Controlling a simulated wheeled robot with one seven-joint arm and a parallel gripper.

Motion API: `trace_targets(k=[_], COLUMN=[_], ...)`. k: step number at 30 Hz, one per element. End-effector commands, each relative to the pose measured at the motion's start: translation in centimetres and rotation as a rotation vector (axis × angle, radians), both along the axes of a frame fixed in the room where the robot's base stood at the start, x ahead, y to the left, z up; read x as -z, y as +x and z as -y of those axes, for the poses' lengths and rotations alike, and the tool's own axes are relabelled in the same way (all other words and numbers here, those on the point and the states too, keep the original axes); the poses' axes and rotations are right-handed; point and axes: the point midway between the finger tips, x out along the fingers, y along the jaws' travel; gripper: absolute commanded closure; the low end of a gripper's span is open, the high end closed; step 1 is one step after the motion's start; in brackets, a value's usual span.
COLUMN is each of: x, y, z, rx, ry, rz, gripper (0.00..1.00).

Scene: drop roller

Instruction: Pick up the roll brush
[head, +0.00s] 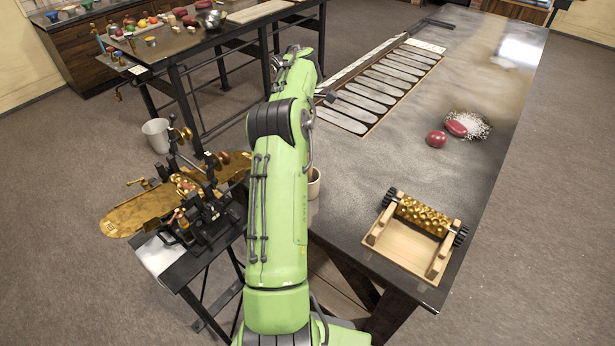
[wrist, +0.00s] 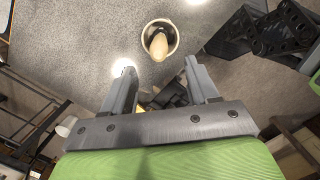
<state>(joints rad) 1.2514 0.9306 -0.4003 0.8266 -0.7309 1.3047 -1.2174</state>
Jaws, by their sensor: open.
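In the wrist view my gripper (wrist: 159,68) is open, with nothing between its two grey fingers. Beyond the fingertips is a round cup (wrist: 174,28) with a pale, rounded object (wrist: 158,46) in it. I cannot tell whether that object is the roll brush; no brush shows clearly in either view. In the head view the cup (head: 314,184) stands at the left edge of the long table, partly hidden by my green arm.
The long dark table (head: 390,160) carries a wooden frame with a brass roller (head: 425,214) at the near right. Two red lumps (head: 436,139), white granules and a slatted board (head: 380,90) lie farther back. A brass machine (head: 195,205) stands left of my arm.

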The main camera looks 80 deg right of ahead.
Motion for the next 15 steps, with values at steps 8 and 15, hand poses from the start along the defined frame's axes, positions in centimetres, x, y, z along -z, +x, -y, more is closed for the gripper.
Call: trace_targets(k=[8,15], x=[4.9,9.0], y=[-0.6,-1.1], z=[0.2,0.4], rx=[0.001,0.002], ry=[0.002,0.002], rz=[-0.001,0.000], gripper=[0.41,0.41])
